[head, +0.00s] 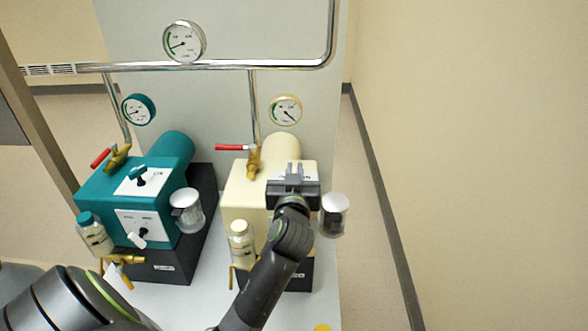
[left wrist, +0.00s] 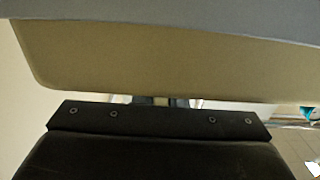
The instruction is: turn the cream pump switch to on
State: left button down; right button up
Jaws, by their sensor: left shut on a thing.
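The cream pump (head: 239,196) stands on a dark base on the right half of the bench. My left gripper (head: 293,174) is at the upper front of the cream pump, over its upper panel. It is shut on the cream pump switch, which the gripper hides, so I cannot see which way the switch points. In the left wrist view the cream pump's face (left wrist: 160,68) fills the upper part, with my dark left gripper (left wrist: 158,101) close against it; the fingertips are mostly hidden. My right gripper is not in view.
The teal pump (head: 112,196) with its black switch (head: 140,180) stands to the left. A cream-capped bottle (head: 241,246), a clear jar (head: 334,218) and a red-handled valve (head: 236,147) sit close around my left gripper. Gauges hang above.

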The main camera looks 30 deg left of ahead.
pick_arm(q)
jog(key=shift+r, duration=0.15)
jog(key=c, duration=1.5)
grip_release()
jog(key=shift+f, duration=0.2)
